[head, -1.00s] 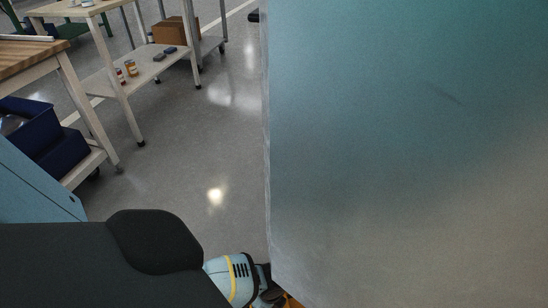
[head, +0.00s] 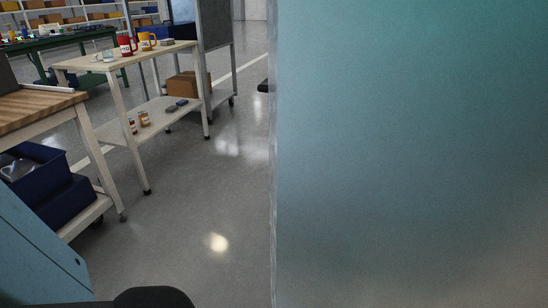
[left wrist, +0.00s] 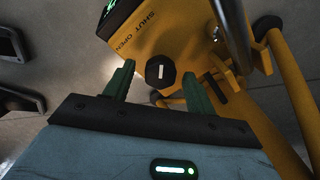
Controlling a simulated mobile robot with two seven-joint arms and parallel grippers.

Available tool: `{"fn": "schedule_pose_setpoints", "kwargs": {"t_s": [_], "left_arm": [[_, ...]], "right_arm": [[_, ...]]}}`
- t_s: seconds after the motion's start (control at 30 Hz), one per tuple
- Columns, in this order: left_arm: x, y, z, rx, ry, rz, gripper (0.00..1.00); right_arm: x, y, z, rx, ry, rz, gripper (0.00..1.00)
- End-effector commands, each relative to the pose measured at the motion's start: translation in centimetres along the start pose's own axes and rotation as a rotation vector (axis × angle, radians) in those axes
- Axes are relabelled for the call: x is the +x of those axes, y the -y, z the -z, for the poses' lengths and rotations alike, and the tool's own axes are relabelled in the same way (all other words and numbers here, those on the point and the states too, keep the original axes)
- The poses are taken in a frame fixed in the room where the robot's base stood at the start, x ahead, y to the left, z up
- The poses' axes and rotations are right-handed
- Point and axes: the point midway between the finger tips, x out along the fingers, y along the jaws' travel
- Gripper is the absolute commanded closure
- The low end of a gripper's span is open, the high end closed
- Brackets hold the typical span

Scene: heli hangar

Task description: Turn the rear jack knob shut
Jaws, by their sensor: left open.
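In the left wrist view a round black knob (left wrist: 160,71) with a white line on it is set on the yellow jack (left wrist: 170,35). The line stands nearly upright in the picture. The words SHUT and OPEN are printed on the yellow face above the knob. My left gripper (left wrist: 159,72) is open, its two green fingers apart, with the knob appearing between the tips. I cannot tell whether they touch it. The head view shows neither knob nor gripper. My right gripper is not in view.
A large blue-green surface (head: 410,150) fills the right of the head view. At left are a wood-topped bench (head: 30,110), a dark blue bin (head: 45,185) and a cart (head: 130,60) with mugs. Grey floor (head: 190,200) between is clear. Yellow bars (left wrist: 290,75) flank the knob's right side.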

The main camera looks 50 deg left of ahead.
Motion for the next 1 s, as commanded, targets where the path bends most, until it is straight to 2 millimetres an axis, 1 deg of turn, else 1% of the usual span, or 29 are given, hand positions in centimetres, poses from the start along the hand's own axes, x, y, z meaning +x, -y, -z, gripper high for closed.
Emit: {"fn": "schedule_pose_setpoints", "kwargs": {"t_s": [0.13,0.3,0.4,0.5,0.63,1.0], "left_arm": [[-2.1,0.1,0.0,0.000,-0.001,0.005,0.44],[-5.0,0.1,0.1,0.001,-0.002,0.005,0.44],[-6.3,0.1,0.0,0.000,-0.002,0.004,0.44],[-7.2,0.1,0.0,0.000,0.000,0.002,0.44],[-7.6,0.0,0.0,0.000,-0.001,0.001,0.44],[-7.5,0.0,0.0,0.000,0.000,0.000,0.44]], "right_arm": [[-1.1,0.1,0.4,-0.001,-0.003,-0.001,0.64],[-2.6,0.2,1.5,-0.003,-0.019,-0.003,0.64],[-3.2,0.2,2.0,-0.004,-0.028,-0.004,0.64],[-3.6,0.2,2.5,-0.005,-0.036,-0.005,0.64],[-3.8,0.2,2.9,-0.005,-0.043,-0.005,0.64],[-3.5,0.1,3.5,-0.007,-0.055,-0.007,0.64]]}}
